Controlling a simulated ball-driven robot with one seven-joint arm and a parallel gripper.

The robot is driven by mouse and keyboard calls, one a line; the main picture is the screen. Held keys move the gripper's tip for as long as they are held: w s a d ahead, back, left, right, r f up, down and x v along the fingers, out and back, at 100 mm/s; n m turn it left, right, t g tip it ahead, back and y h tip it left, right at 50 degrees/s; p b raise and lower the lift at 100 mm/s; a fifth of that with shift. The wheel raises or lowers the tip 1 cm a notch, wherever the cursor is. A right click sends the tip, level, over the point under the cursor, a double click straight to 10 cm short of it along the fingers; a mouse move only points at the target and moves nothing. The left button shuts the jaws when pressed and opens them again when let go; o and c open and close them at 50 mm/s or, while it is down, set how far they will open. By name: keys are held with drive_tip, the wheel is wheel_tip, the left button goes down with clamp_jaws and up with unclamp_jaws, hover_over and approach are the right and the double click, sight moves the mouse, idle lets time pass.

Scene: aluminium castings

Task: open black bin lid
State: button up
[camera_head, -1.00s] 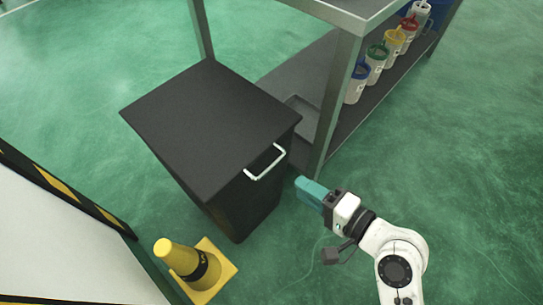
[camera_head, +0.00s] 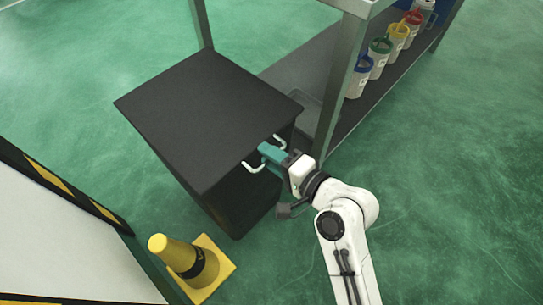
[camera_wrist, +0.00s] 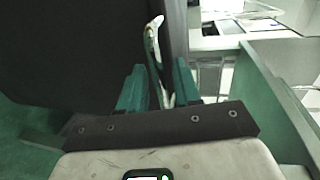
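The black bin (camera_head: 238,205) stands upright with its flat black lid (camera_head: 205,110) down on it. A white bar handle (camera_head: 254,167) sticks out at the lid's front edge, its middle hidden behind my teal fingers. My gripper (camera_head: 268,151) is at the handle. In the wrist view the handle (camera_wrist: 153,45) runs down between the two teal fingers (camera_wrist: 160,88), which stand apart on either side of it. I see a gap beside the bar, and cannot tell whether either finger touches it. The bin's dark face also fills the left of the wrist view (camera_wrist: 80,50).
A metal-framed shelf (camera_head: 346,85) stands close to the bin's right, with several cups with coloured lids (camera_head: 379,58) on its lower board. A yellow cone (camera_head: 181,255) stands in front of the bin. A striped panel (camera_head: 70,235) is at the left. Green floor at the right is free.

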drive_tip(key=shift+c, duration=0.4)
clamp_jaws()
drive_tip(key=shift+r, duration=0.1)
